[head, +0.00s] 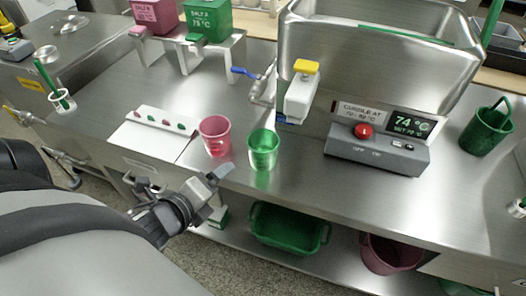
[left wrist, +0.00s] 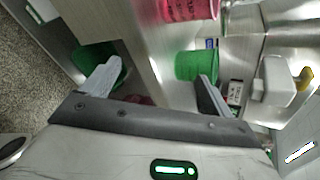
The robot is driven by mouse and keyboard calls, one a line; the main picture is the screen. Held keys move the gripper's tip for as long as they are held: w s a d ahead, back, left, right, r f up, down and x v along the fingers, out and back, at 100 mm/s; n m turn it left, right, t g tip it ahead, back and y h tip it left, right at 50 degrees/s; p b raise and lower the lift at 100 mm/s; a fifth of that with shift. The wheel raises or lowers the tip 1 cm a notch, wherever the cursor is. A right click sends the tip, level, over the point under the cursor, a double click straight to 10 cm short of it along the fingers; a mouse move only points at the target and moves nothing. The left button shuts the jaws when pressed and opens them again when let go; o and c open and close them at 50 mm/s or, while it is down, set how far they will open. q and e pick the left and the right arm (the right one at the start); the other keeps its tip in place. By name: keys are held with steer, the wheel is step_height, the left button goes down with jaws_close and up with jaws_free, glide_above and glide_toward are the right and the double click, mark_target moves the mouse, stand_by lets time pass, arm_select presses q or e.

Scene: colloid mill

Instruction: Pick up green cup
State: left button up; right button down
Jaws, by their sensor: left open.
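The green cup (head: 263,149) stands upright on the steel counter in the head view, just right of a pink cup (head: 214,135). My left gripper (head: 222,178) is at the counter's front edge, below and left of the green cup, apart from it in the head view. In the left wrist view the green cup (left wrist: 196,65) appears at upper centre, beyond the right finger, and the pink cup (left wrist: 190,8) is at the top edge. The left gripper (left wrist: 155,82) is open, its two fingers wide apart with nothing between them. My right gripper is not in view.
A grey control box (head: 377,152) with a red button stands right of the cups. A tap with a yellow handle (head: 306,67) hangs behind the green cup. A green bucket (head: 486,128) is at right. A green bin (head: 290,230) sits on the lower shelf.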

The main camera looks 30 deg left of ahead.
arm_select(q)
step_height(320, 180, up, 3)
steer(key=m+t+h, duration=0.2)
steer(key=m+h, duration=0.1)
steer(key=m, duration=0.9)
steer(key=m+p, duration=0.1)
steer(key=m, duration=0.3)
glide_toward(272, 148)
steer(key=shift+h, duration=0.4)
steer(key=x, duration=0.7)
steer(key=shift+a+f, duration=0.25)
steer(key=shift+a, duration=0.1)
steer(key=shift+s, duration=0.1)
steer(key=c, duration=1.1)
steer(key=shift+r, duration=0.2)
